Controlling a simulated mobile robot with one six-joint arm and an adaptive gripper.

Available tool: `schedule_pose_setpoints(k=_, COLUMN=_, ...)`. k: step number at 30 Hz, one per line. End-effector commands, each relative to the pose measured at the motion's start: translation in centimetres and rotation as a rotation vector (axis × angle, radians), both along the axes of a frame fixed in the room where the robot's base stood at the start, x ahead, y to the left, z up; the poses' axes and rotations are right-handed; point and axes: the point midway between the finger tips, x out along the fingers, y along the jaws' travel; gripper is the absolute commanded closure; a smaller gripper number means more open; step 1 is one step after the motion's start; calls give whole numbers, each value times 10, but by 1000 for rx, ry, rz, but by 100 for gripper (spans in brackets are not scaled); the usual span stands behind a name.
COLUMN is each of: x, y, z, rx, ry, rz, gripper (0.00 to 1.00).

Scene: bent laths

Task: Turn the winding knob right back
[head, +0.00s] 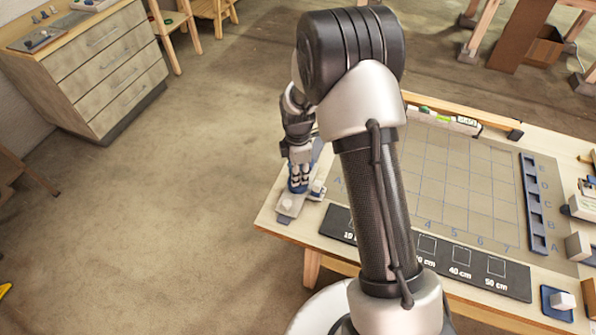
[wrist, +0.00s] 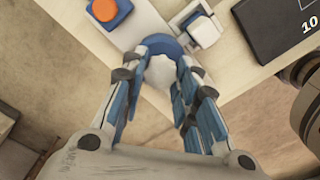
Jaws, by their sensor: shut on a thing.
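The winding knob (wrist: 161,72) has a pale round top and a blue collar, and it stands on a light plate at the table's corner. In the wrist view my gripper (wrist: 163,84) has its blue-padded fingers on both sides of the knob, shut on it. In the head view my gripper (head: 299,178) points down at the table's left corner. The knob is mostly hidden there by the fingers. The light plate (head: 290,206) shows just in front of them. Any mark on the knob showing its turn cannot be made out.
An orange button (wrist: 103,9) on a blue base and a white block-like switch (wrist: 204,31) sit close to the knob. A dark board with length labels (head: 460,268) lies to the right. A gridded mat (head: 470,185) covers the table's middle. Drawers (head: 100,75) stand far left.

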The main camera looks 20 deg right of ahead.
Motion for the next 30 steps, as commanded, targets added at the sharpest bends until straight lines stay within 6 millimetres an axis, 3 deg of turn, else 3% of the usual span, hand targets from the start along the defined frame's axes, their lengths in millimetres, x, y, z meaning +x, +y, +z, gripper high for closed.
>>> schedule_pose_setpoints(k=5, x=0, y=0, z=0, rx=0, ry=0, rz=-1, gripper=96)
schedule_pose_setpoints(k=6, x=0, y=0, z=0, rx=0, ry=0, rz=-1, gripper=69)
schedule_pose_setpoints(k=14, x=0, y=0, z=0, rx=0, ry=0, rz=-1, gripper=52)
schedule_pose_setpoints(k=25, x=0, y=0, z=2, rx=0, ry=-1, rz=-1, gripper=51)
schedule_pose_setpoints(k=30, x=1, y=0, z=24, rx=0, ry=-5, rz=-1, gripper=51)
